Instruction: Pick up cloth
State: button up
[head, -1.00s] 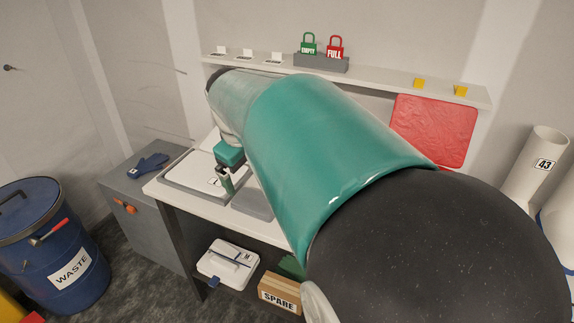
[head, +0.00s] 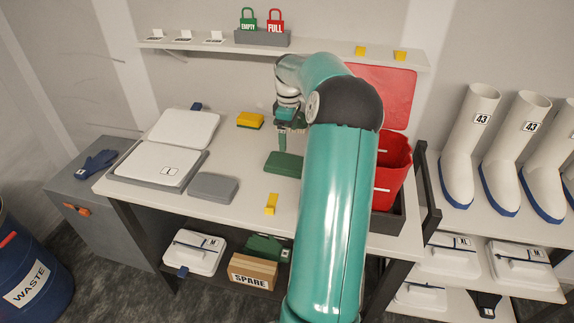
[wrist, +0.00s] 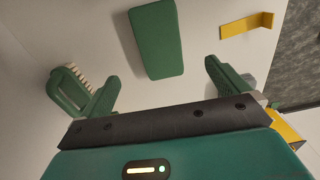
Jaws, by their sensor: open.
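A flat green rectangular piece with rounded corners (head: 285,163) lies on the white bench; it looks like the cloth, but I cannot tell its material. It also shows in the wrist view (wrist: 156,40), beyond and between my fingers. My gripper (head: 293,130) is above the bench, close to the green piece and apart from it. In the wrist view, my gripper (wrist: 162,76) has its two green fingers spread wide with nothing between them.
A green brush (wrist: 68,90) appears beside the left finger. A yellow bracket (head: 271,203), yellow sponge-like block (head: 250,120), grey block (head: 212,187) and white-lidded case (head: 152,163) are on the bench. A red bin (head: 390,175) stands right of my arm. A shelf (head: 330,48) runs behind.

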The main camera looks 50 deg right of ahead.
aim_at(288, 161)
notch_tip(288, 161, down, 12)
jog(key=c, duration=1)
